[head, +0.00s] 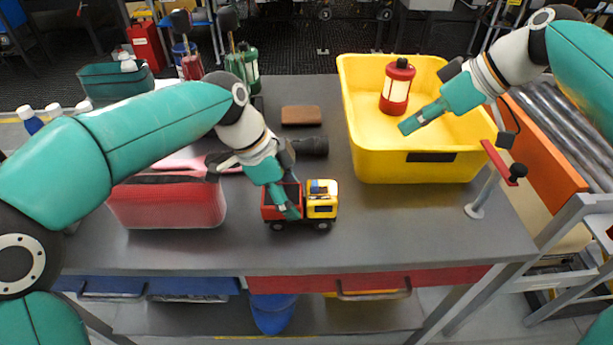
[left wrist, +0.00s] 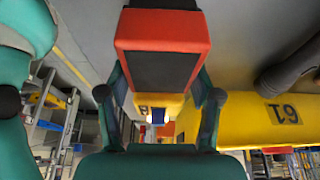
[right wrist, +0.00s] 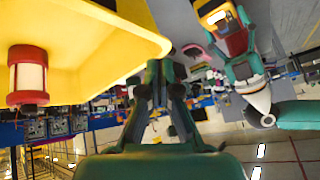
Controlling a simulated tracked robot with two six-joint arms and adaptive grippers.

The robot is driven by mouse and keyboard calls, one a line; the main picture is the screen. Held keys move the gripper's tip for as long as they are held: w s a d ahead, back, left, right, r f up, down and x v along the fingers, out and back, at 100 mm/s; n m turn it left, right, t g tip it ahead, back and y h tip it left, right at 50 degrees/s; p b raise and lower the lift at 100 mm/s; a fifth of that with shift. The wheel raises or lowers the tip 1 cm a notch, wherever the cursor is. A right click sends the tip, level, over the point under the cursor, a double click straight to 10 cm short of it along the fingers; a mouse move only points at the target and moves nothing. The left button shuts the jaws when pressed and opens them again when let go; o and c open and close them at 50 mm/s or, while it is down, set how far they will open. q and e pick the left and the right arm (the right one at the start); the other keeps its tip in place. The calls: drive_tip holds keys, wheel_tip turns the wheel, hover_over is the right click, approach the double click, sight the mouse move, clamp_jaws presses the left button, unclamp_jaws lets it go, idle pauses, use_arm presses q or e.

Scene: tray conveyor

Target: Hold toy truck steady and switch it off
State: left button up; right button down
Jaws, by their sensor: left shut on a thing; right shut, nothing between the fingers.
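The toy truck (head: 322,199) stands upright on the grey table, with a yellow cab at the right and a red dump bed at the left. My left gripper (head: 291,212) is shut on the truck at its bed; in the left wrist view the red bed (left wrist: 163,58) lies between the two fingers. My right gripper (head: 407,127) is shut and empty above the yellow bin, apart from the truck. The right wrist view shows the truck's cab (right wrist: 217,15) at the upper right. I cannot make out a switch.
The yellow bin (head: 420,168) with a red lantern (head: 397,88) stands right of the truck. A red container (head: 165,206) is at the left. A black cylinder (head: 311,146) and a brown block (head: 300,115) lie behind the truck. The table in front of the bin is clear.

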sight(315, 186)
drive_tip(key=s+a+r+n+g+h, duration=0.1)
drive_tip(key=s+a+n+g+h, duration=0.2)
drive_tip(key=a+n, duration=0.5)
drive_tip(key=s+a, duration=0.1)
drive_tip(key=a, duration=0.5)
drive_tip(key=shift+s+a+r+n, duration=0.2)
drive_tip(key=shift+s+a+n, duration=0.2)
drive_tip(key=x, duration=1)
drive_tip(key=shift+d, duration=0.15)
